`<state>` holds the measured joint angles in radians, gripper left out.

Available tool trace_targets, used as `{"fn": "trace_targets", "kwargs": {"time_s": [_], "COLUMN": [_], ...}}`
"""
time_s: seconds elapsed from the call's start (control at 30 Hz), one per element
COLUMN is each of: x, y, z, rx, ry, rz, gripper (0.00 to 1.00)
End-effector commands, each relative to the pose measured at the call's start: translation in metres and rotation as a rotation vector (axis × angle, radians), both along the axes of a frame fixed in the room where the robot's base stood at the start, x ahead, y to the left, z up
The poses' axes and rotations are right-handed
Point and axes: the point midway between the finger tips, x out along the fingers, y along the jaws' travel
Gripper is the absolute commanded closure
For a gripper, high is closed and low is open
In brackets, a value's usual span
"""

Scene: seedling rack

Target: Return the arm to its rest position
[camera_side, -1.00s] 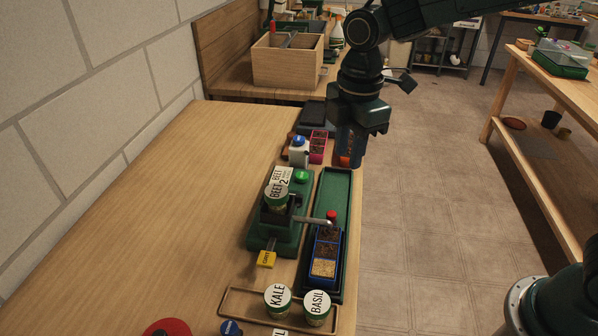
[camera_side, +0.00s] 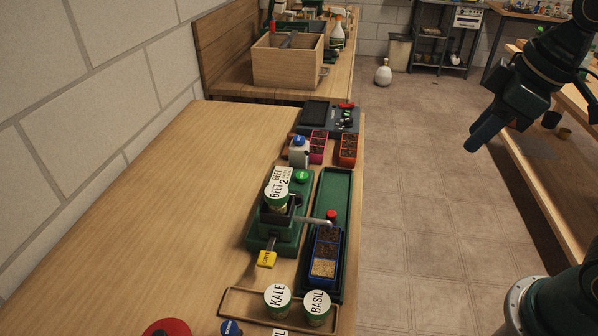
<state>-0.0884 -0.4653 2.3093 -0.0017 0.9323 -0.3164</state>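My gripper (camera_side: 485,136) is at the upper right, over the floor and clear of the workbench (camera_side: 140,210). Its fingers point down and left. They overlap from this side, so whether they are open or shut does not show. No held object can be made out. My arm rises from the gripper to the right edge of the view.
On the bench stand a green device (camera_side: 264,236) with a BEET cup (camera_side: 276,198), a long green tray (camera_side: 337,190) with a blue seedling block (camera_side: 325,255), and KALE (camera_side: 277,300) and BASIL (camera_side: 317,306) cups. A wooden shelf table (camera_side: 530,160) stands behind the gripper.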

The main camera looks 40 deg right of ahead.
Motion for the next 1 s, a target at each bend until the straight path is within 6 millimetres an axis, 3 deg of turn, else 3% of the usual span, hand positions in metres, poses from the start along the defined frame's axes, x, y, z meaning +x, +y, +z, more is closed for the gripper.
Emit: {"fn": "trace_targets", "kwargs": {"time_s": [0.2,0.4,1.0], "x": [-0.037,-0.057,-0.062], "y": [-0.014,-0.020,-0.022], "z": [-0.004,-0.011,-0.013], "rx": [0.072,0.121,0.137], "ry": [-0.069,-0.109,-0.119], "rz": [-0.212,-0.340,-0.379], "gripper": [0.71,0.71,0.71]}}
